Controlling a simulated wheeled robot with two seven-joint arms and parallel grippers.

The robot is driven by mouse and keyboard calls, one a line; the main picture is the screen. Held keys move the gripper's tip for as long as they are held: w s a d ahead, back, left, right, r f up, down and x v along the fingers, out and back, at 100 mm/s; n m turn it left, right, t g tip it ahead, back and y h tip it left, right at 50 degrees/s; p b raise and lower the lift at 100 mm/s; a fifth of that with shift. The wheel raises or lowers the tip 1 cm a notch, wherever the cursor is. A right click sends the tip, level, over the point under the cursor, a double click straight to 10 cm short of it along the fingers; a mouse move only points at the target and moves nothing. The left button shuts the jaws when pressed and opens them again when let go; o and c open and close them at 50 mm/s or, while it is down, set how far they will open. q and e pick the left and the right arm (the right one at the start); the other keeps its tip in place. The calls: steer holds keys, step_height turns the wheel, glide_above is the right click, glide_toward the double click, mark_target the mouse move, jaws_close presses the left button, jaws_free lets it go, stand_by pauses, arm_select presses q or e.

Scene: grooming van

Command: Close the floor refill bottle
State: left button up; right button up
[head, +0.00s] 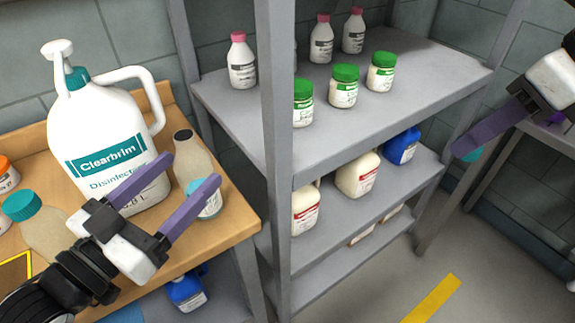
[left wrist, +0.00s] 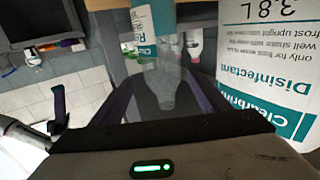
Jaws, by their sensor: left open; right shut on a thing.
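An open bottle (head: 188,148) with a dark, uncapped mouth and a pale body stands upright on the wooden table. My left gripper (head: 190,171) is open, with its purple fingers reaching to either side of this bottle. In the left wrist view, the bottle (left wrist: 153,18) with a teal and white label shows between the fingers; I cannot tell whether they touch it. My right gripper (head: 466,153) is at the right, well away from the table, shut on a small teal thing (head: 474,154) that looks like a cap, mostly hidden by the finger.
A large Clearbrim disinfectant jug (head: 100,125) with a pump stands close behind my left gripper. A teal-capped bottle (head: 38,228) is at the left. A grey shelf rack (head: 225,115) with several bottles and jars stands between my arms.

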arm_select(q)
steer(key=shift+x, duration=1.2)
steer(key=x, duration=0.2)
steer(key=p+x, duration=0.1)
steer(key=x, duration=0.2)
steer(key=shift+w+a+f, duration=0.2)
steer(key=shift+f, duration=0.05)
steer(key=c, duration=1.1)
